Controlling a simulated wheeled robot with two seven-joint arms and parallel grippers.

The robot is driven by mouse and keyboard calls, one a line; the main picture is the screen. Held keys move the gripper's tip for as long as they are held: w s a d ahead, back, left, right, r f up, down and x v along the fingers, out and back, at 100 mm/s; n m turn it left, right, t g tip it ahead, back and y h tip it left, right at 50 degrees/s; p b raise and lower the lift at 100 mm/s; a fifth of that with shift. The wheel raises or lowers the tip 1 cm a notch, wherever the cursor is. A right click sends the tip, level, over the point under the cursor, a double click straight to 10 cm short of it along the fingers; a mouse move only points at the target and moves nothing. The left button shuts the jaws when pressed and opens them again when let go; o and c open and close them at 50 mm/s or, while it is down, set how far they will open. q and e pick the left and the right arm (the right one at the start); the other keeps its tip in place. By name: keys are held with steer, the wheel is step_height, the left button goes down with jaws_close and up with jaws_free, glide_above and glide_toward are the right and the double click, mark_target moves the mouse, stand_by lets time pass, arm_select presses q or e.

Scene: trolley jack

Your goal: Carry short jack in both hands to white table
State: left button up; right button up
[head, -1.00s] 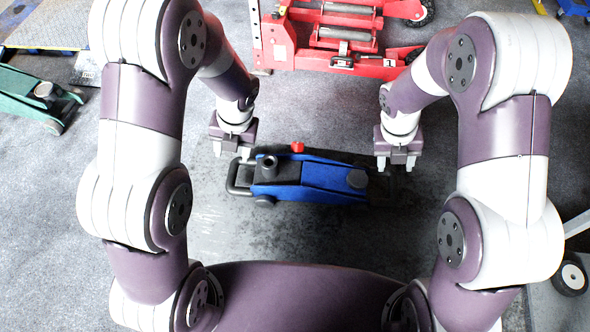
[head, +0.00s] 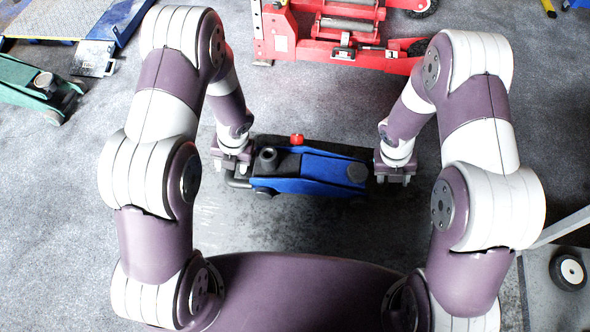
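The short blue and black jack (head: 310,180) lies lengthwise on the dark floor in front of me, with a red knob at its back edge and a black handle at its left end. My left gripper (head: 232,170) is over that handle, with its two fingers pointing down and apart; whether it touches the handle is unclear. My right gripper (head: 393,179) is just beyond the jack's right end, its fingers apart and nothing seen between them. No white table is in view.
A large red machine (head: 345,45) stands behind the jack at the top. A green jack (head: 38,88) is at the far left, near a blue-framed platform (head: 110,30). A wheeled stand (head: 568,268) is at the lower right. The floor around the blue jack is otherwise clear.

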arm_select(q)
steer(key=shift+a+f, duration=0.15)
steer(key=shift+f, duration=0.5)
arm_select(e)
steer(key=shift+d+f, duration=0.15)
steer(key=shift+f, duration=0.5)
arm_select(q)
jaws_close()
arm_select(e)
jaws_close()
